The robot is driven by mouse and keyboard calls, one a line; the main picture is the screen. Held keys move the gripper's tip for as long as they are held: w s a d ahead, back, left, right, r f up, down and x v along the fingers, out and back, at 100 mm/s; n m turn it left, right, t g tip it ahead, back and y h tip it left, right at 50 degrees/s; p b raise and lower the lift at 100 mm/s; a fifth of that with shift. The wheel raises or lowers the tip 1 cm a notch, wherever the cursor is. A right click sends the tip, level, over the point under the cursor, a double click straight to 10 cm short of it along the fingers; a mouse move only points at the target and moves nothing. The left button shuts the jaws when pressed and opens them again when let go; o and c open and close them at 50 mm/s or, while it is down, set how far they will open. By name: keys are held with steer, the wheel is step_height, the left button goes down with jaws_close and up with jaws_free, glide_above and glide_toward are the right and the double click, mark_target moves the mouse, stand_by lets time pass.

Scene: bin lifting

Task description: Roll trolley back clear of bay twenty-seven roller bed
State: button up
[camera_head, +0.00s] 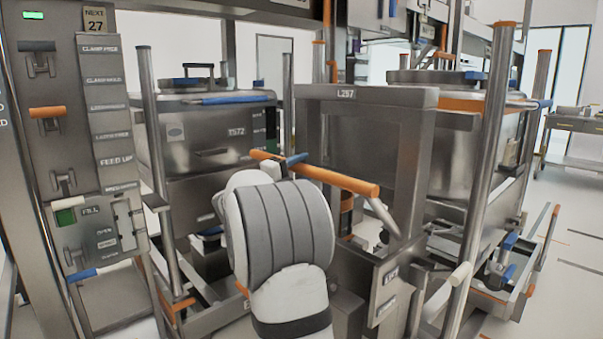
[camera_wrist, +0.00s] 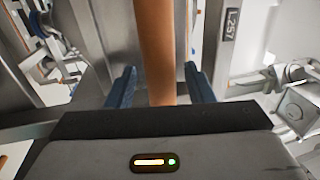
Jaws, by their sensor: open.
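The trolley (camera_head: 366,96) is a grey metal frame labelled L257, standing in the middle of the head view. Its orange push handle (camera_head: 340,181) crosses in front of the frame. In the wrist view the orange handle (camera_wrist: 155,40) runs between the two dark blue fingers of my gripper (camera_wrist: 159,88). The gripper is open around the handle, a finger on each side; contact cannot be told. In the head view my white and grey arm hides most of the gripper. The bay twenty-seven roller bed cannot be clearly made out.
A steel bin labelled TS72 (camera_head: 205,140) stands behind my arm. Another lidded bin (camera_head: 460,150) stands right, among upright posts. Open floor (camera_head: 575,250) shows at far right.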

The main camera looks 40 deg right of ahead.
steer(key=shift+d, duration=0.15)
steer(key=shift+c, duration=0.5)
jaws_close()
